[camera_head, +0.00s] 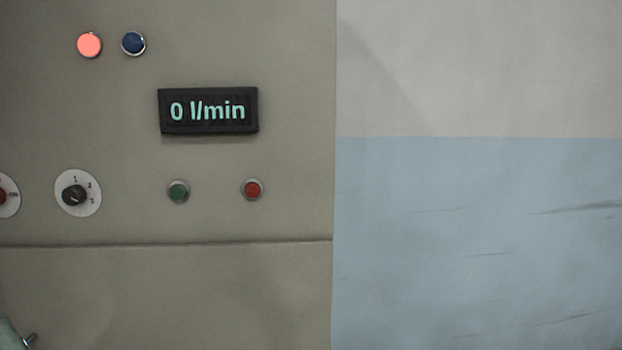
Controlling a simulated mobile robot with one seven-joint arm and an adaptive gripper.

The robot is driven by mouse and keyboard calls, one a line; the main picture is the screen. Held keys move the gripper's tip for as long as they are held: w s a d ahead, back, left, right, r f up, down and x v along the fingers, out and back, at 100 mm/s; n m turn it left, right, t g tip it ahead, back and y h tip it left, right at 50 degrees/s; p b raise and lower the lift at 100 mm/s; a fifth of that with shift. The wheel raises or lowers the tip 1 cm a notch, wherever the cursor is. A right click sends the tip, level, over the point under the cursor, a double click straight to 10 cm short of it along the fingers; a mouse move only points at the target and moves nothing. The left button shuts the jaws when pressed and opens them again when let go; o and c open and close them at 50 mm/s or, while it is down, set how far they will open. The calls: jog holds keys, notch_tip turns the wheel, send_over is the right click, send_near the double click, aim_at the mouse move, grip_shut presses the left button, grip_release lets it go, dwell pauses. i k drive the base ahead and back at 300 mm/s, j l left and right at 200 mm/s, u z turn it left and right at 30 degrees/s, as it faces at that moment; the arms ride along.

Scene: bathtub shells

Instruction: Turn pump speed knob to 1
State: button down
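A black rotary knob (74,195) sits on a round white dial plate (66,207) at the left of the grey control panel. The dial carries small marks; 1 is at its top, 2 at its upper right, and another mark, hard to read, at its right. I cannot tell for sure which mark the knob points at. No label shows that names it as the pump speed knob. A dark display (208,111) above and to the right reads "0 l/min". My gripper is not in view.
A red knob on a white plate (10,207) is cut off at the left edge. Green (178,191) and red (252,189) buttons are right of the dial. A salmon button (89,44) and a blue one (133,43) are above. A blue and white wall (470,240) is at right.

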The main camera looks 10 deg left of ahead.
aim_at(75, 194)
jog(key=u, duration=1.3)
